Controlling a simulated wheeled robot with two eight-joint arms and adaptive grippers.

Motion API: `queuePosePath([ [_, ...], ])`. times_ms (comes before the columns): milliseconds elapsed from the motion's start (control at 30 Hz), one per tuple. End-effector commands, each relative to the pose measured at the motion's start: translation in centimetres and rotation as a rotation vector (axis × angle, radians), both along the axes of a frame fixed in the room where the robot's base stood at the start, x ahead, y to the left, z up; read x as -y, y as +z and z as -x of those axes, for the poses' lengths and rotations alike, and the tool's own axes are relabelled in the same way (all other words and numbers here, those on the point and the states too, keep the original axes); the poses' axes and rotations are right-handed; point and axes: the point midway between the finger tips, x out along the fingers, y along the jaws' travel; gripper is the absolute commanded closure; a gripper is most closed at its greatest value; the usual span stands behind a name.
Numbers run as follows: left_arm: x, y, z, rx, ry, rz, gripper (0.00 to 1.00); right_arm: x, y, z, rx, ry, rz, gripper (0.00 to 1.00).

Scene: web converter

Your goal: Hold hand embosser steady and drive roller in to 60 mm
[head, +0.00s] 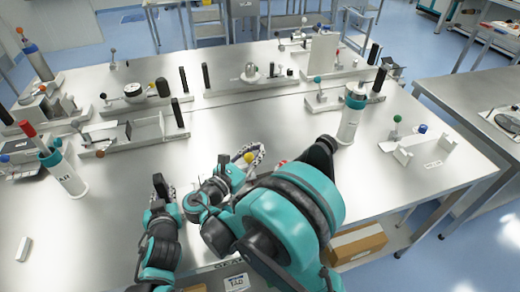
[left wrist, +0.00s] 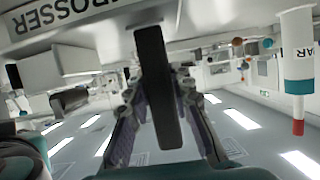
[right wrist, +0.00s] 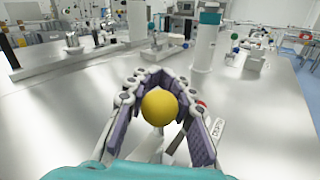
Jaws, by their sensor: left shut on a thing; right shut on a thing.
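In the left wrist view, a black upright bar (left wrist: 158,85) stands between the purple-padded fingers of my left gripper (left wrist: 158,115), which is shut on it. A pale surface with lettering ending in "OSSER" (left wrist: 62,16) shows at the upper left, apparently the hand embosser's label. In the head view my left gripper (head: 166,192) is at the near table edge. A yellow ball knob (right wrist: 159,107) sits between the fingers of my right gripper (right wrist: 157,100), shut on it; the knob also shows in the head view (head: 250,157). My right arm hides most of the embosser body; the roller is not clearly visible.
On the table (head: 220,125), a white-and-teal canister (head: 352,118) stands right of my right arm and another (head: 65,175) at the left. Several small metal fixtures line the back. A cardboard box (head: 357,243) lies below the right front edge. The table's centre is mostly clear.

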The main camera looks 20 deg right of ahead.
Motion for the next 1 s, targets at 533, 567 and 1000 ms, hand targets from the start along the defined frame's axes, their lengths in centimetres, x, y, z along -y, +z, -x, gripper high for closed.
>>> queuePosePath([
  [533,-0.1,-0.6,0.4,-0.016,0.007,0.008,1.0,0.0,0.3,0.0,-0.001,0.0,-0.001,0.55],
  [567,-0.1,-0.6,0.4,-0.016,0.007,0.008,1.0,0.0,0.5,0.0,-0.001,0.0,-0.001,0.55],
  [1000,-0.1,-0.6,0.4,-0.016,0.007,0.008,1.0,0.0,8.3,0.2,0.002,0.001,-0.001,0.55],
])
